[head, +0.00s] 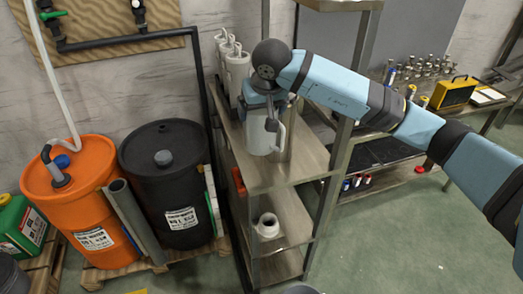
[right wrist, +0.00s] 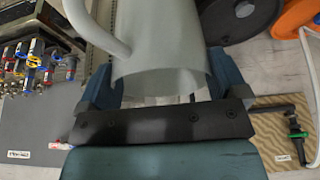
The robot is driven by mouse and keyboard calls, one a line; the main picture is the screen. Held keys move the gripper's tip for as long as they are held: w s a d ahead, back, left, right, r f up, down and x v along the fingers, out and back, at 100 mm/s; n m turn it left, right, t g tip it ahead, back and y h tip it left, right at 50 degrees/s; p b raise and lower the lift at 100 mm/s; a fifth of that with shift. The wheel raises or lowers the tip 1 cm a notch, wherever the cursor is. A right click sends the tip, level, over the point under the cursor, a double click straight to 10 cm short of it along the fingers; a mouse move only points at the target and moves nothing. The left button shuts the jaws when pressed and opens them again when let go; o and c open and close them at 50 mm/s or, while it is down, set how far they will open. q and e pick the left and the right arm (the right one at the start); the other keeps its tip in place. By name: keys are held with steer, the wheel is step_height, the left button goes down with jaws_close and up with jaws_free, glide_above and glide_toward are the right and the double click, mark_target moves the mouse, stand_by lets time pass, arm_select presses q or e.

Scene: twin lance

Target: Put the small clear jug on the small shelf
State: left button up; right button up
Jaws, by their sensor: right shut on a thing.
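The small clear jug (head: 262,136), pale grey with a handle on its right side, is upright in my right gripper (head: 264,98). My right gripper is shut on it near its top, with the arm coming in from the right. In the right wrist view the jug (right wrist: 160,45) sits between the two fingers (right wrist: 165,88), its handle to the upper left. The small shelf (head: 305,165) is a narrow metal unit with several levels. The jug is over its upper board; I cannot tell whether its base touches. My left gripper is not in view.
Pale jugs (head: 237,70) stand at the far end of the upper board, behind my gripper. A small white jug (head: 267,226) is on a lower level. A shelf post (head: 362,55) rises on the right. Orange (head: 92,205) and black (head: 170,195) drums stand left.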

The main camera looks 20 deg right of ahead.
mark_target(261, 142)
step_height(261, 142, down, 6)
steer(key=shift+r+b, duration=0.25)
steer(key=shift+b, duration=0.65)
steer(key=shift+f, duration=0.4)
step_height(261, 142, down, 4)
steer(key=shift+r+b, duration=0.2)
steer(key=shift+b, duration=0.85)
steer(key=shift+f, duration=0.15)
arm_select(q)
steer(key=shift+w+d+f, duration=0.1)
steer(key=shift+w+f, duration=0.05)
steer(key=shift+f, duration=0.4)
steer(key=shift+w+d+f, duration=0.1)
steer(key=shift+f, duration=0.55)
arm_select(e)
steer(key=shift+f, duration=0.15)
steer(key=o, duration=0.9)
steer(key=shift+c, duration=0.2)
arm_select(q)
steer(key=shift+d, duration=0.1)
